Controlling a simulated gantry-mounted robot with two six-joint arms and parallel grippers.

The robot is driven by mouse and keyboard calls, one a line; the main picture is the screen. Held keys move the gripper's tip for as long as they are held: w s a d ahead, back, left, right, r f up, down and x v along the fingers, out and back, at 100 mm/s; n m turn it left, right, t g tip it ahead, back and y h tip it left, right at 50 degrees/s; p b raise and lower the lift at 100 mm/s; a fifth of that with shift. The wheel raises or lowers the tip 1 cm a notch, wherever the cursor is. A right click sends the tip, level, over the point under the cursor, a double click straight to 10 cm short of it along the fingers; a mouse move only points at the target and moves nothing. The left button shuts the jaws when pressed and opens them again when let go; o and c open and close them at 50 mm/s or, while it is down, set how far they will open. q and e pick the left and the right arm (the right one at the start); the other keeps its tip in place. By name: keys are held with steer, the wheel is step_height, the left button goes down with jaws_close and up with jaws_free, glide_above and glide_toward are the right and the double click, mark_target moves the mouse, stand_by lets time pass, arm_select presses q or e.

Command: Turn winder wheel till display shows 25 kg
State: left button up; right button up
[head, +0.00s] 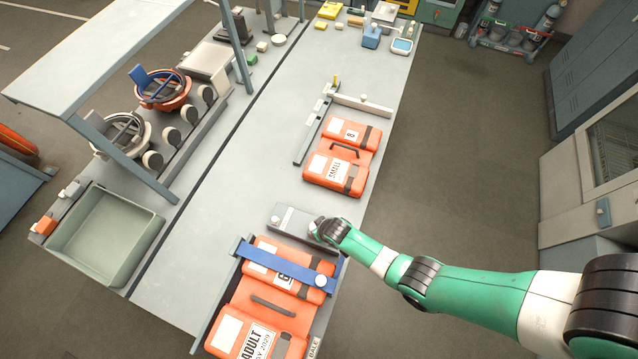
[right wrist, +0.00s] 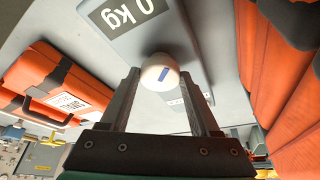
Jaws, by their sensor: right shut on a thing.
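The winder unit is a grey box (head: 290,220) on the table, between the two orange sets. Its face, seen upside down in the right wrist view, is a grey display (right wrist: 128,28) with white characters that read "0 kg"; the display is cut by the frame's top edge, so any further digits are hidden. A round white knob (right wrist: 160,72) with a blue mark stands beside the display. My right gripper (head: 318,229) is shut on this knob, with one finger on each side of it. My left gripper is not in view.
An orange set with a blue bar (head: 285,263) lies close in front of the winder. A smaller orange case (head: 335,170) lies behind it. The table's middle strip is clear.

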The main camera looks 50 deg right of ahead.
steer(key=shift+m, duration=0.6)
steer(key=o, duration=1.4)
steer(key=shift+c, duration=0.2)
